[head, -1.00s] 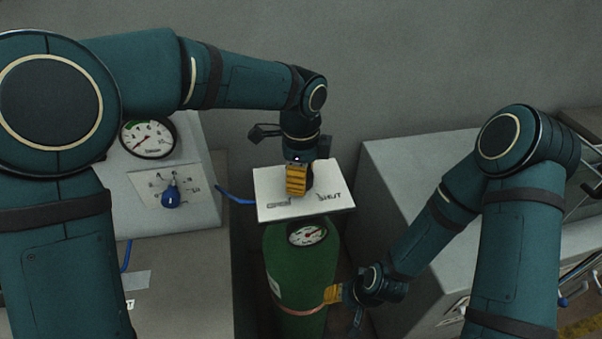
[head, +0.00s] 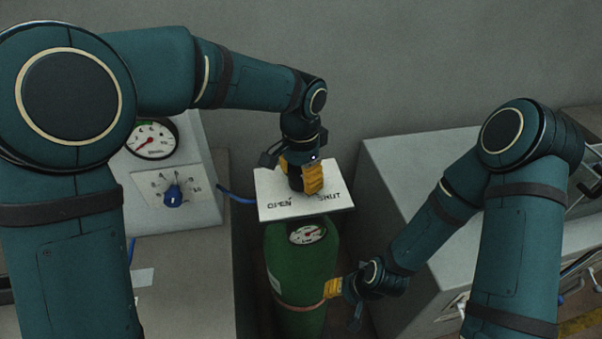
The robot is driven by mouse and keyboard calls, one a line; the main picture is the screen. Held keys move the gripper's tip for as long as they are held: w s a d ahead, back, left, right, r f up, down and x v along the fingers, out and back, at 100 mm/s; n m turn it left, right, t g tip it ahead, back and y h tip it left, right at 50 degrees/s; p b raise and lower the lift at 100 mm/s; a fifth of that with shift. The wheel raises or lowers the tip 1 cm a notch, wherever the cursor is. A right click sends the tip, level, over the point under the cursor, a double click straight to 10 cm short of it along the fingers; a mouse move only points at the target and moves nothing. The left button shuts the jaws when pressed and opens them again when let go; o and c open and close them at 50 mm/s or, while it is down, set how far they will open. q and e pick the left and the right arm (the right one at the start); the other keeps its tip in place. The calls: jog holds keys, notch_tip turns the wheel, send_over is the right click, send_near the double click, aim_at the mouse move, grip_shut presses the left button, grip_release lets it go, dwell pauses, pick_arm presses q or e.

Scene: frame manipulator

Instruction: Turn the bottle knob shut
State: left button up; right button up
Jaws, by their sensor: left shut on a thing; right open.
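The green bottle (head: 297,262) stands upright on the floor between two grey cabinets. A white plate (head: 335,205) marked OPEN on the left and SHUT on the right lies over its top, and a small gauge (head: 307,234) sits just below the plate. My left gripper (head: 302,182) points down onto the plate from above, shut around the knob, which its fingers and wrist hide. My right gripper (head: 336,288) is open at the right side of the bottle's body, one yellow fingertip at the copper-coloured band. I cannot tell if it touches.
A grey panel on the left carries a dial gauge (head: 153,139) and a blue selector knob (head: 173,196). A blue hose (head: 237,198) runs from it toward the bottle. A grey cabinet (head: 400,165) stands close on the right; a wall closes the back.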

aim_at(301, 174)
pick_arm(q)
jog(key=n, duration=0.6)
jog(key=shift+n, duration=0.3)
dwell(0.4)
jog(key=o, duration=1.2)
jog(key=shift+r, duration=0.1)
notch_tip(301, 174, up, 12)
jog(key=shift+f, duration=0.1)
